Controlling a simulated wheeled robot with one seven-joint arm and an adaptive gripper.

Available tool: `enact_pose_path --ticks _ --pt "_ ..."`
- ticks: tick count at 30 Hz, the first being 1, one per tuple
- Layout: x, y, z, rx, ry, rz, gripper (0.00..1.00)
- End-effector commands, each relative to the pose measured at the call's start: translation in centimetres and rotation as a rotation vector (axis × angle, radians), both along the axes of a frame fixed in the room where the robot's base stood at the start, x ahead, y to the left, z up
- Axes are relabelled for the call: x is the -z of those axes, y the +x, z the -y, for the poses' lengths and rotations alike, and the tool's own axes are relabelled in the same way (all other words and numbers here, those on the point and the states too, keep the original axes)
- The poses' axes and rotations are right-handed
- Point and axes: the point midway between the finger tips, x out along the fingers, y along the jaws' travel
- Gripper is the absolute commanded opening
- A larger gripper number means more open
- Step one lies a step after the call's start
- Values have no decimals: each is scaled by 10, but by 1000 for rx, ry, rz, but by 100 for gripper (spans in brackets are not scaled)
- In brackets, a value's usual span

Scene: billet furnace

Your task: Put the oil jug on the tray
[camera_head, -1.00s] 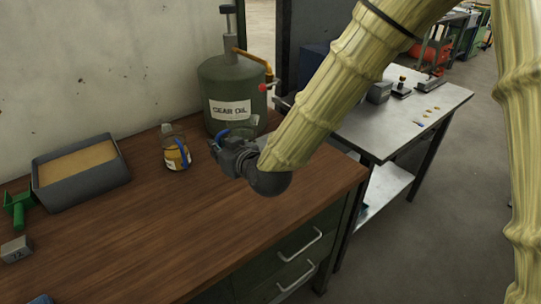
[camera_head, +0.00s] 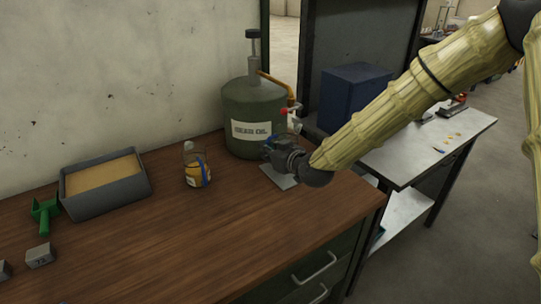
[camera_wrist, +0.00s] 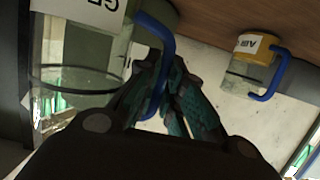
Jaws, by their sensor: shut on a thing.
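My gripper (camera_head: 274,150) is shut on the blue handle (camera_wrist: 158,60) of a clear glass jug (camera_wrist: 75,85), which fills the left of the wrist view. In the head view this jug (camera_head: 291,139) is mostly hidden behind my gripper, beside the green gear oil drum (camera_head: 252,112). A flat pale grey plate (camera_head: 282,180), perhaps the tray, lies on the bench below my gripper. A second jug (camera_head: 195,168) with a yellow label and blue handle stands upright to the left; it also shows in the wrist view (camera_wrist: 254,50).
A grey box of sand-coloured material (camera_head: 105,200) lies at the left of the wooden bench (camera_head: 200,245), by a green scoop (camera_head: 44,215) and a small metal block (camera_head: 39,256). The bench front is clear. A metal table (camera_head: 405,155) stands to the right.

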Motion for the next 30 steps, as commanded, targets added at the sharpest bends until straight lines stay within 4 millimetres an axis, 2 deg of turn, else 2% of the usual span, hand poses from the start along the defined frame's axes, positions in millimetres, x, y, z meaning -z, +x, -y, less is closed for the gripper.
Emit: enact_pose_path --ticks 7,16,30 --pt "0 17 10 2 1 1 0" --pt "31 16 9 0 1 -1 0" --pt "38 16 8 0 0 1 0"
